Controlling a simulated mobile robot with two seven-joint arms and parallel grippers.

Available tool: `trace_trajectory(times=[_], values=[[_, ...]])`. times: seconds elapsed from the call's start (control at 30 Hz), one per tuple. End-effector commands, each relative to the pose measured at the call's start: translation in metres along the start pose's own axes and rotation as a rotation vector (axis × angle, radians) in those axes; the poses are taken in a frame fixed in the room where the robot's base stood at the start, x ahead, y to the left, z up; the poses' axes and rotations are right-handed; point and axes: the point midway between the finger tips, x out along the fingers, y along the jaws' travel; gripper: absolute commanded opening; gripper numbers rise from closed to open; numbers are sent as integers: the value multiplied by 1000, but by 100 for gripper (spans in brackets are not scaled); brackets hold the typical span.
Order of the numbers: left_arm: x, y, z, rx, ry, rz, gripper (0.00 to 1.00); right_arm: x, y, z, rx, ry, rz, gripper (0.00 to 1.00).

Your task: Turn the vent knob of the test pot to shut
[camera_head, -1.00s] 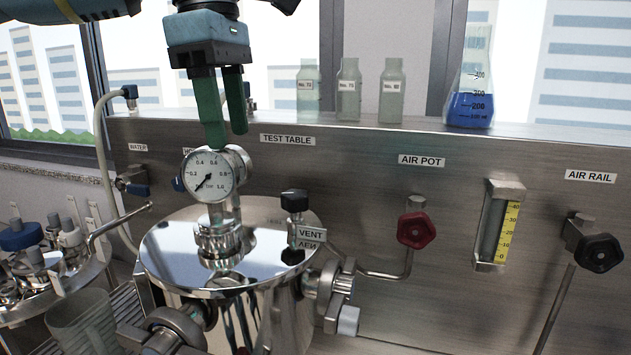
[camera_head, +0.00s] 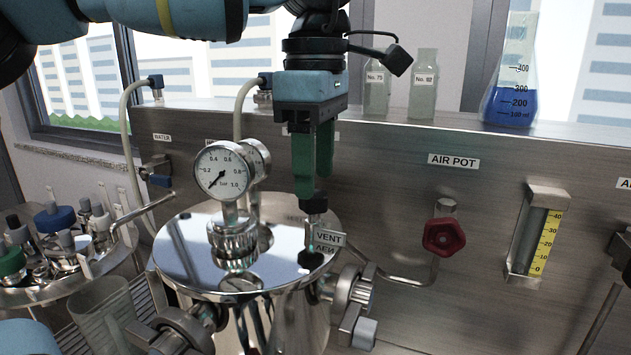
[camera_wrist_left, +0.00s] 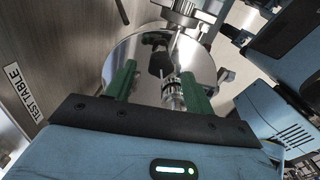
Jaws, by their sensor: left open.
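The fingers partly hide the knob's top in the head view. My right gripper is not in view.
A pressure gauge (camera_head: 222,171) rises from the lid just left of my left gripper. A red AIR POT knob (camera_head: 444,237) is on the steel panel (camera_head: 405,205) to the right. A sight tube (camera_head: 534,235) is beyond it. A bottle carousel (camera_head: 60,280) stands at the left.

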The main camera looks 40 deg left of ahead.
Motion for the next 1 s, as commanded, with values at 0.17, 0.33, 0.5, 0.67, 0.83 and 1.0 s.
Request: trace_trajectory(times=[0.17, 0.33, 0.5, 0.67, 0.83, 1.0], values=[[18, 0, 0, 0, 0, 2, 53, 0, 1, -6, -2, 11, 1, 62], [26, 0, 0, 0, -2, 1, 53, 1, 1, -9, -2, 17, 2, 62], [26, 0, 0, 0, -2, 1, 53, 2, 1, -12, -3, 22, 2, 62], [26, 0, 0, 0, -1, 1, 40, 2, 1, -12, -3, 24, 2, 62], [26, 0, 0, 0, -1, 1, 18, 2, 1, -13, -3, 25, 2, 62], [26, 0, 0, 1, -1, 1, 8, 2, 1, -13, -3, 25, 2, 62]])
